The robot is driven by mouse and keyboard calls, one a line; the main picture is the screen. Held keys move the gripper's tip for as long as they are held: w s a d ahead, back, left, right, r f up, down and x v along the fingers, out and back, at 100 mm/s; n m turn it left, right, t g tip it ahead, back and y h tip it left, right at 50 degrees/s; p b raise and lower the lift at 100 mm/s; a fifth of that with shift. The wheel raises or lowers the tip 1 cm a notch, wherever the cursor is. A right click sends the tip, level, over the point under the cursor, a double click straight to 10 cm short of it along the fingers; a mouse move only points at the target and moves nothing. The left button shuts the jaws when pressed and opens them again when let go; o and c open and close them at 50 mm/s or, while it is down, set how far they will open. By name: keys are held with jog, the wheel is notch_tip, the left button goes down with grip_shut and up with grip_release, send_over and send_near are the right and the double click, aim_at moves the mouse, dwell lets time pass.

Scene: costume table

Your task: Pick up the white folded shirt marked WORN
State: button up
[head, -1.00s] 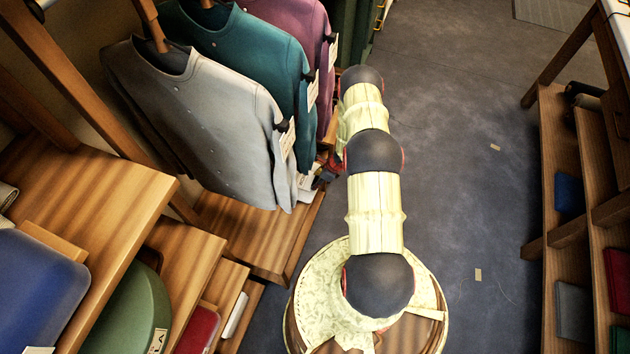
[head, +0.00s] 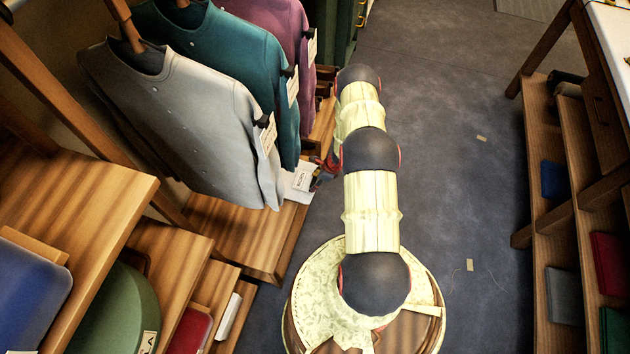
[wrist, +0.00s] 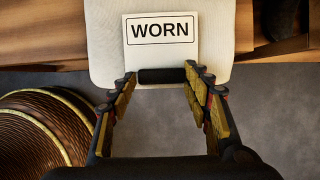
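The white folded shirt (wrist: 105,45) fills the upper middle of the wrist view, with a white card reading WORN on it and a black bar at its near edge. My gripper (wrist: 161,76) has its two fingers against the ends of that bar, closed on it. In the head view the shirt (head: 297,183) shows as a small white patch with its card at the right edge of the low wooden shelf, partly over the floor. My gripper (head: 324,172) is beside it on the right, mostly hidden by my arm. Whether the shirt is clear of the shelf cannot be told.
Grey (head: 185,120), teal (head: 235,50) and purple (head: 290,30) jackets hang just above and behind the shirt. The low wooden shelf (head: 235,235) lies under them.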

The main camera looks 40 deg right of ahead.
jog(key=o, duration=0.4)
jog(key=shift+w+r, duration=0.1)
jog(key=shift+w, duration=0.05)
jog(key=v, duration=1.2)
jog(key=shift+c, duration=0.3)
